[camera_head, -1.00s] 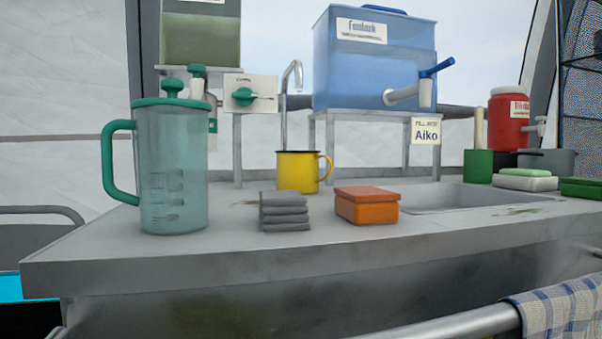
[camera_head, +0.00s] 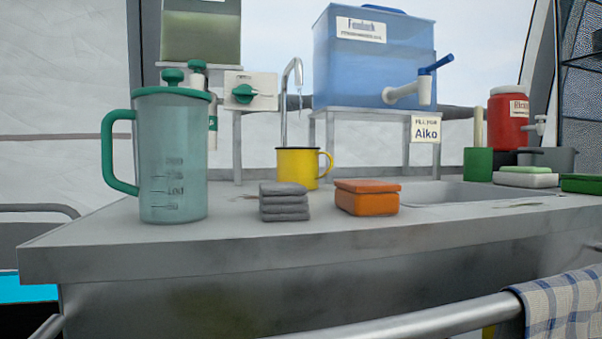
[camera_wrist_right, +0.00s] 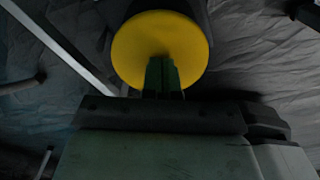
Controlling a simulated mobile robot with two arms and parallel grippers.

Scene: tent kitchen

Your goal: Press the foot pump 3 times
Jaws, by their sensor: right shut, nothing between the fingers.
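The foot pump's round yellow pad (camera_wrist_right: 160,48) fills the upper middle of the right wrist view. My right gripper (camera_wrist_right: 161,62) is shut and empty; its green fingertips overlap the pad's lower middle and appear to touch it. In the head view, a thin streak of water shows under the spout of the curved metal tap (camera_head: 292,80). A yellow mug (camera_head: 298,168) stands on the counter by the tap; whether it holds water is hidden. My left gripper is out of view.
The grey counter (camera_head: 250,245) carries a teal pitcher (camera_head: 173,160), folded grey cloths (camera_head: 284,202) and an orange box (camera_head: 367,197). A metal rail (camera_head: 430,320) with a checked towel (camera_head: 565,305) runs along the front. A blue water tank (camera_head: 365,60) stands behind.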

